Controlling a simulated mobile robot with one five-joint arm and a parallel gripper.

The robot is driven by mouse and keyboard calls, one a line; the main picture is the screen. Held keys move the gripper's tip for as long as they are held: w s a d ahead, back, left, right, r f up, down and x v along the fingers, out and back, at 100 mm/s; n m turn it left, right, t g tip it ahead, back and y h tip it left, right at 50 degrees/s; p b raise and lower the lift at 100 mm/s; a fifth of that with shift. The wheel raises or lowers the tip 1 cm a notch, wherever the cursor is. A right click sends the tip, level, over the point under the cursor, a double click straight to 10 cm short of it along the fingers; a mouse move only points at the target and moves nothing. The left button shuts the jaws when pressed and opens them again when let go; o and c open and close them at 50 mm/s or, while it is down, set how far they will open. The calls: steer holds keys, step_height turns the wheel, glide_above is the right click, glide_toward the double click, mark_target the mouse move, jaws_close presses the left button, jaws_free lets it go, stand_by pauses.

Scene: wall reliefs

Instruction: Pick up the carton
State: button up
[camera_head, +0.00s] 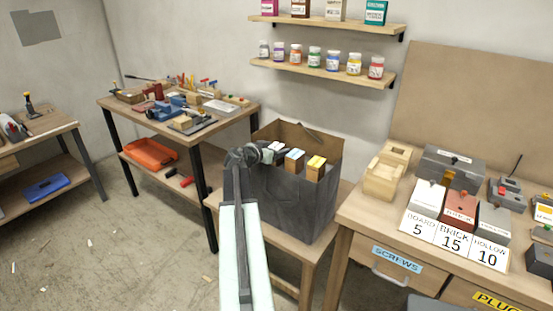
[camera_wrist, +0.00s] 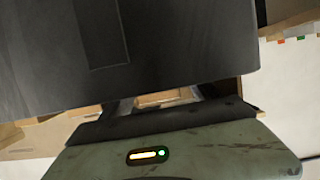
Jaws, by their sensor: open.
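A large dark grey open container (camera_head: 292,205) with a brown inner back wall stands on a low wooden bench in the middle of the head view. Several narrow cartons stand upright in it: a yellow-topped carton (camera_head: 316,168) at right, a blue-topped carton (camera_head: 295,160) in the middle, and a white-topped item (camera_head: 276,149) at left, partly hidden by my gripper. My gripper (camera_head: 262,152) is at the container's left rim. In the wrist view my gripper (camera_wrist: 158,98) is open with nothing seen held, and a dark panel fills the upper part.
A workbench with tools (camera_head: 180,108) stands at the left. A desk (camera_head: 365,215) with blocks and number cards is at the right. Wall shelves (camera_head: 320,74) with jars hang above the container.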

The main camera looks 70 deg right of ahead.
steer(key=shift+c, duration=0.3)
jaws_close()
steer(key=shift+r, duration=0.1)
step_height(320, 180, up, 10)
steer(key=p, duration=1)
steer(key=shift+r, duration=0.1)
